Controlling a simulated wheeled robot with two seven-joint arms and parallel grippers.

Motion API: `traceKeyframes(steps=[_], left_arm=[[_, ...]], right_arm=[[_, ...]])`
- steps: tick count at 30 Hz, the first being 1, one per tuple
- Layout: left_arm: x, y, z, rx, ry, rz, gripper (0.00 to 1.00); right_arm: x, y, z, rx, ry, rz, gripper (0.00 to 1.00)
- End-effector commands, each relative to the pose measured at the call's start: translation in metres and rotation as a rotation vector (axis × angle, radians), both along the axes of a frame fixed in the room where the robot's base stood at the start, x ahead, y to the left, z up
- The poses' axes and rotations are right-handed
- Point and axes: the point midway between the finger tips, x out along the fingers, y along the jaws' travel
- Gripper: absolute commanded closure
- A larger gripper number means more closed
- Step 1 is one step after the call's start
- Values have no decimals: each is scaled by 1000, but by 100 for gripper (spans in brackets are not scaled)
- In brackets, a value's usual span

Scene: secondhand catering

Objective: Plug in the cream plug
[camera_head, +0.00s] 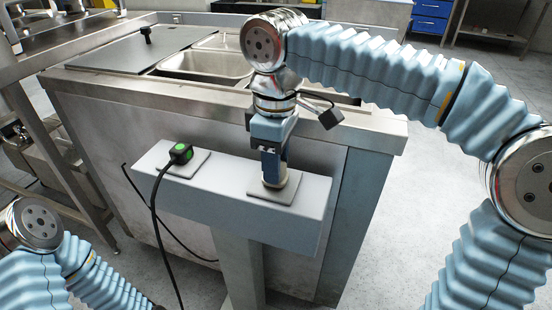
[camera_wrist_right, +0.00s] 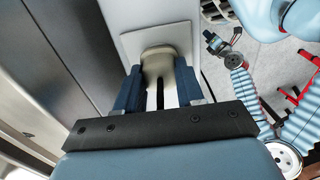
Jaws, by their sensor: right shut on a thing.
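The cream plug (camera_head: 272,179) is between the fingers of my right gripper (camera_head: 272,172), which is shut on it and points down. The plug stands over the right socket plate (camera_head: 285,193) on the pale ledge. In the right wrist view the cream plug (camera_wrist_right: 158,66) sits between the two blue fingers (camera_wrist_right: 160,88), close against the pale plate (camera_wrist_right: 128,42). I cannot tell whether its pins are fully in; the contact is hidden. My left arm is low at the left; what seems to be my left gripper (camera_wrist_right: 213,42) is small in the wrist view, its jaws unclear.
A black plug with green marks (camera_head: 181,153) is on the left socket plate (camera_head: 200,158), its black cord hanging over the front of the ledge (camera_head: 225,204). Behind stands a steel counter (camera_head: 110,122) with a sink basin (camera_head: 208,63).

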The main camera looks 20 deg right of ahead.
Motion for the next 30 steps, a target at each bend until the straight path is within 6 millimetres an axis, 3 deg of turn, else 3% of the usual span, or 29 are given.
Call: traceKeyframes(steps=[10, 11, 16, 26, 30], left_arm=[[0, 0, -5, 0, 0, 0, 100], [0, 0, -5, 0, 0, 0, 100], [0, 0, -4, 0, 0, 0, 100], [-1, -2, -5, -2, 1, -3, 100], [-1, -3, 1, -4, 2, -5, 100]], right_arm=[[0, 0, -8, 0, 0, 0, 94], [0, 0, -7, 0, 0, 0, 60], [0, 0, -7, 0, 0, 0, 34], [0, 0, -7, 0, 0, 0, 33], [0, 1, 10, 2, -3, 1, 33]])
